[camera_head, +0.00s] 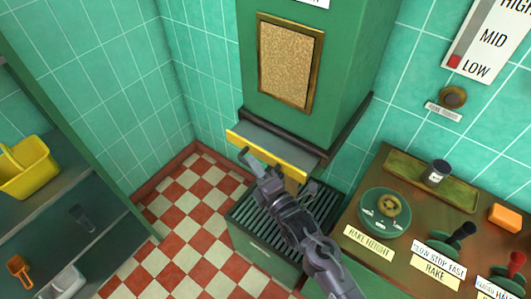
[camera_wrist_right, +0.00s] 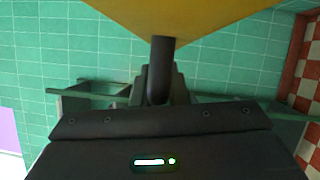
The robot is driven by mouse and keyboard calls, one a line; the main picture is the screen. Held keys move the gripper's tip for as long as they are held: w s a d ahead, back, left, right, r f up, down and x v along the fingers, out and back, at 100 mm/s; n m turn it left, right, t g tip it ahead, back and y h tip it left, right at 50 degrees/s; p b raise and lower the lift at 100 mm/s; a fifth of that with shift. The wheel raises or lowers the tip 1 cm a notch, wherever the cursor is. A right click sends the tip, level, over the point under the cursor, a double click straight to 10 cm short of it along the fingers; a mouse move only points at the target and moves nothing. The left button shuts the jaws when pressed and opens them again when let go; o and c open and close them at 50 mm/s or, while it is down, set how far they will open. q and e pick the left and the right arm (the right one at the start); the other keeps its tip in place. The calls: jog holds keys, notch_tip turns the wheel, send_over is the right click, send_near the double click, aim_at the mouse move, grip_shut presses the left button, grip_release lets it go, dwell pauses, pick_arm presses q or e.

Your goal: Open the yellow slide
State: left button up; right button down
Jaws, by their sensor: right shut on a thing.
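The yellow slide (camera_head: 285,161) is a yellow front bar on a flat grey plate, under a tall green hopper (camera_head: 300,95) with a speckled window. The grey plate shows between the hopper's dark lower edge and the yellow bar. The fingers' exact contact is partly hidden. My left gripper is not in view.
A slatted green bin (camera_head: 250,235) stands below the slide. At right is a brown counter with a green dial (camera_head: 372,222), levers, a dark cup (camera_head: 437,173) and an orange block (camera_head: 505,218). At left, shelves hold a yellow basket (camera_head: 25,170). Checkered floor (camera_head: 185,225) lies between.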

jog(key=s+a, duration=0.4)
jog(key=s, duration=0.1)
jog(key=shift+s+p, duration=0.35)
jog(key=shift+f, duration=0.1)
jog(key=c, duration=1.4)
grip_release()
jog(key=shift+c, duration=0.2)
jog(key=b+v, duration=0.2)
jog(key=v, duration=0.5)
jog(key=shift+s+d, duration=0.25)
jog(key=shift+s, duration=0.05)
